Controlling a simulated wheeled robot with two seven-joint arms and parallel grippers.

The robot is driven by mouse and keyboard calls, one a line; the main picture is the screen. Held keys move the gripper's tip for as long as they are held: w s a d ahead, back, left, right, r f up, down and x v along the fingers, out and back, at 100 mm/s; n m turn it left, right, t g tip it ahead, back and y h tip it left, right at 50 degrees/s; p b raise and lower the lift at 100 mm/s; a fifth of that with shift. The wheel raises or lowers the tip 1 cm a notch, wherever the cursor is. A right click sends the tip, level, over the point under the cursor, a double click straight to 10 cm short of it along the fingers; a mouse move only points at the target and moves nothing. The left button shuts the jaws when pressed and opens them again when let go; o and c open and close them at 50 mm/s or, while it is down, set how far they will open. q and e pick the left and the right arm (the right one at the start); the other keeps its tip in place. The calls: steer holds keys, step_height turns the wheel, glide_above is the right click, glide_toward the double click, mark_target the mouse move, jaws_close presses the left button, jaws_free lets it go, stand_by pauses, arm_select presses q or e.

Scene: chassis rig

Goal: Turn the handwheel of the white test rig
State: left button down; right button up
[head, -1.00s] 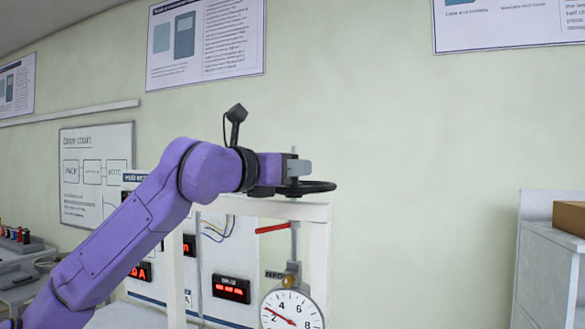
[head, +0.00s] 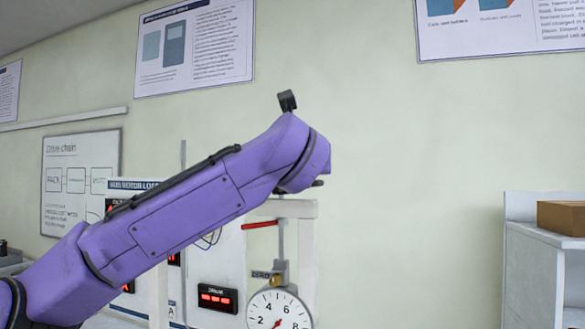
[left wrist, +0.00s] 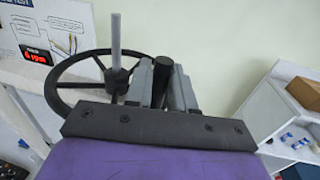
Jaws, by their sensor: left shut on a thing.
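The white test rig (head: 308,250) stands in the middle of the head view, partly behind my left arm. Its black handwheel (left wrist: 62,67) shows in the left wrist view, with a spoked rim, a hub and a pale upright rod. In the head view only a small dark bit of the wheel (head: 317,183) shows past my arm. My left gripper (left wrist: 164,80) is shut on the wheel's black upright handle (left wrist: 160,76), right of the hub. Below the wheel hangs a round dial (head: 292,298), and a red bar (head: 260,224) sits near the top. My right gripper is not in view.
A panel with red digital displays (head: 217,298) stands behind the rig at left. A white cabinet (head: 545,265) with a brown box (head: 562,217) on top stands at the right. The space between rig and cabinet is open to the wall.

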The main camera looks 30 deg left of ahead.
arm_select(q)
steer(key=shift+w+d+f, duration=0.1)
steer(key=shift+w+d, duration=0.1)
steer(key=shift+w, duration=0.4)
steer(key=shift+w+d, duration=0.15)
steer(key=shift+w, duration=0.45)
steer(key=c, duration=1.2)
jaws_free()
steer(key=shift+c, duration=0.2)
steer(key=shift+o, duration=0.7)
steer(key=shift+w+a, duration=0.2)
steer(key=shift+w, duration=0.15)
steer(key=b+v, duration=0.5)
steer(key=v, duration=0.5)
steer(key=shift+s, duration=0.25)
